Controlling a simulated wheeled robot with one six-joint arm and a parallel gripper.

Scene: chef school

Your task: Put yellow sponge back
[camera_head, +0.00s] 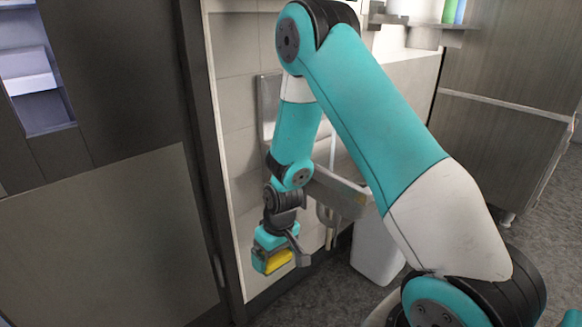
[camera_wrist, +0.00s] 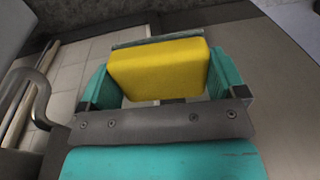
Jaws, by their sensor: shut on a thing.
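A yellow sponge (camera_wrist: 158,70) with a grey-green layer along its far edge sits between the two teal fingers of my gripper (camera_wrist: 158,82) in the wrist view. The fingers are shut on its two ends. In the head view the sponge (camera_head: 278,261) shows at the lower end of my arm, partly covered by my gripper (camera_head: 275,255). The gripper hangs low in front of the tiled wall, apart from the floor. Where the sponge belongs cannot be told from these frames.
A dark door (camera_head: 110,220) stands close on the left. A wall-mounted sink (camera_head: 340,190) with a pipe is right of my gripper, partly behind my arm. A white bin (camera_head: 378,250) stands below it. A shelf (camera_head: 420,22) is at the upper right. Grey floor lies open at right.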

